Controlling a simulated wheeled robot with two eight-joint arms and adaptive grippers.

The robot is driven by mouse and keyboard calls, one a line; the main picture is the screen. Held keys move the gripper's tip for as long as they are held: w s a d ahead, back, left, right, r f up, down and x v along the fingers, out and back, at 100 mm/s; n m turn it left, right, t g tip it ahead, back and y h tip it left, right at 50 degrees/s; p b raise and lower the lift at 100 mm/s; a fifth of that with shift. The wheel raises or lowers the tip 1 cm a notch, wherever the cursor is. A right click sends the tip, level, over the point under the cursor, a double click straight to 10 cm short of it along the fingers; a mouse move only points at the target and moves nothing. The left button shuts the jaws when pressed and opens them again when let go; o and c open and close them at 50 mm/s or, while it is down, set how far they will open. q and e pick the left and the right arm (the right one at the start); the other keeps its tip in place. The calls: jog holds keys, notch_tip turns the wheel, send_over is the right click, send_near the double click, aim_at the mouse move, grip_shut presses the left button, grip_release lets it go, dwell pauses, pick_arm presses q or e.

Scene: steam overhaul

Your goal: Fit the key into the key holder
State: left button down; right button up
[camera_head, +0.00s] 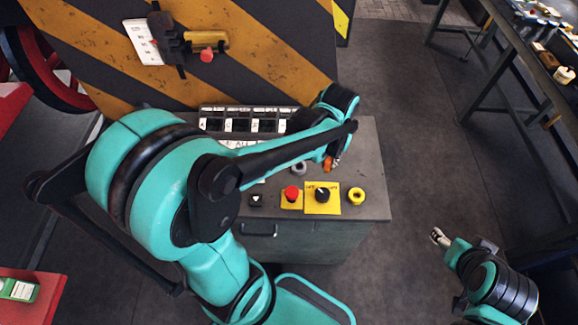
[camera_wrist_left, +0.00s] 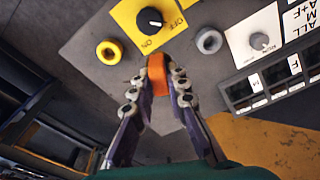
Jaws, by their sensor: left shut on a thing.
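The orange key (camera_wrist_left: 157,75) is between the fingertips of my left gripper (camera_wrist_left: 157,88), which is shut on it. In the head view the orange piece (camera_head: 328,164) shows under my left gripper (camera_head: 336,160), over the right part of the console. The key's far end is hidden. Two round ring fittings are on the panel: a yellow ring (camera_head: 356,196), also in the wrist view (camera_wrist_left: 109,52), and a grey ring (camera_head: 298,168), also there (camera_wrist_left: 209,41). I cannot tell which is the key holder. My right gripper (camera_head: 440,237) is right of the console, its jaw state unclear.
The grey console (camera_head: 372,160) carries a red button (camera_head: 291,193), a black rotary switch on a yellow plate (camera_head: 322,195) and a row of labelled switches (camera_head: 250,124). A striped panel (camera_head: 255,50) stands behind. A workbench (camera_head: 535,75) is far right; the floor between is open.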

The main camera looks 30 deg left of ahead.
pick_arm(q)
jog(key=a+f+b, duration=0.1)
jog(key=a+f, duration=0.2)
jog(key=w+a+f+b, duration=0.1)
jog(key=a+f, duration=0.3)
jog(key=a+f+b, duration=0.1)
jog(key=a+f, duration=0.2)
jog(key=shift+w+a+f, duration=0.2)
jog(key=shift+w+a, duration=0.2)
jog(key=shift+f, duration=0.15)
jog(key=shift+f+b, duration=0.35)
jog(key=shift+b, duration=0.15)
jog(key=c, duration=1.5)
grip_release()
jog(key=shift+r, duration=0.1)
